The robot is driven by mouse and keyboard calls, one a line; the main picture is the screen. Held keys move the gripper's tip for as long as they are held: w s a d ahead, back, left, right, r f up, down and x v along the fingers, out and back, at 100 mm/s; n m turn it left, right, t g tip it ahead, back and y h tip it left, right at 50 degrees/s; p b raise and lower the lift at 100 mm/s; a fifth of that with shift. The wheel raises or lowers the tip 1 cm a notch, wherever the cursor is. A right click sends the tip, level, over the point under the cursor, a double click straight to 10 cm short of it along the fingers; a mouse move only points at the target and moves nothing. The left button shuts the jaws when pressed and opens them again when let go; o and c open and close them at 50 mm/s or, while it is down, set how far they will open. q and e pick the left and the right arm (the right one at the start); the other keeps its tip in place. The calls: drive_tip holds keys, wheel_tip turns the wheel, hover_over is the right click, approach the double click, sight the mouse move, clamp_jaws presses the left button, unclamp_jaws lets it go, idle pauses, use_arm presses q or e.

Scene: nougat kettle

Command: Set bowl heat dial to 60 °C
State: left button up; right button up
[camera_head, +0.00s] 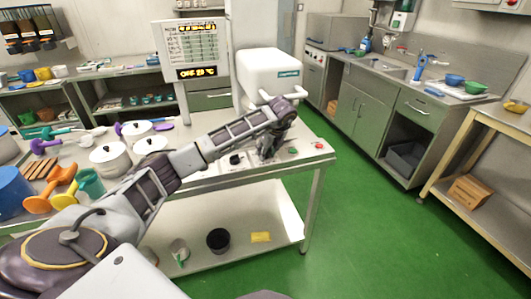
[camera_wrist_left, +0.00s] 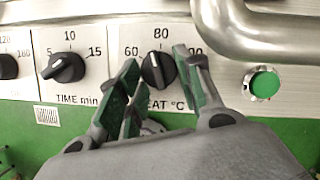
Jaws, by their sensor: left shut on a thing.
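The bowl heat dial (camera_wrist_left: 157,70) is a round black knob in the left wrist view, under a scale reading 60, 80 and a partly hidden higher number. Its white pointer line points roughly up, near 80. The label below it is partly hidden and ends in "EAT °C". My left gripper (camera_wrist_left: 154,68) has its green-padded fingers on both sides of the knob, shut on it. In the head view my left gripper (camera_head: 266,154) reaches down to the machine's front panel and hides the dial. My right gripper is not in view.
A time dial (camera_wrist_left: 64,68) sits left of the heat dial. A green button (camera_wrist_left: 262,83) sits to the right, below a metal bar (camera_wrist_left: 270,35). A red button (camera_head: 318,145) is farther right. A lit display (camera_head: 198,72) reads OFF and a temperature. White pots (camera_head: 110,158) stand left.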

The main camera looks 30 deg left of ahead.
use_arm(q)
drive_tip(key=shift+w+n+g, duration=0.15)
drive_tip(key=shift+n+g, duration=0.25)
drive_tip(key=shift+n, duration=0.6)
drive_tip(key=shift+w+n+g, duration=0.1)
drive_tip(key=shift+n+g, duration=0.3)
drive_tip(key=shift+n, duration=0.6)
drive_tip(key=shift+d, duration=0.1)
drive_tip(key=o, duration=1)
drive_tip(key=shift+o, duration=0.2)
drive_tip(key=shift+d+r, duration=0.2)
drive_tip(key=shift+r, duration=0.3)
drive_tip(key=d, duration=1.2)
drive_tip(key=shift+s, duration=0.25)
